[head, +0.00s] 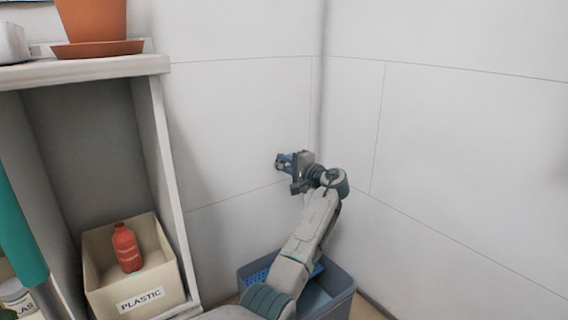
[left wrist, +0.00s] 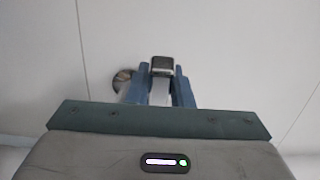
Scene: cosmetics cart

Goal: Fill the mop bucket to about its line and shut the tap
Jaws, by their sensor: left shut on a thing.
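My left gripper (head: 284,161) is at the wall near the corner, shut on the tap handle (left wrist: 161,66). In the left wrist view the dark, pale-edged handle sits between the blue fingers (left wrist: 160,88). A round metal wall fitting (left wrist: 122,80) shows beside them. Most of the tap is hidden by my gripper. The mop bucket (head: 341,304), grey-blue with a bright blue perforated wringer (head: 258,278), stands below on the floor. My left arm crosses in front of it. A pale blue surface shows inside; its level against the line cannot be read. My right gripper is out of view.
A shelf unit (head: 158,150) stands at left, with a terracotta pot (head: 92,20) on top. Inside is a beige bin (head: 177,287) labelled PLASTIC holding a red bottle (head: 126,248). The walls at right are bare.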

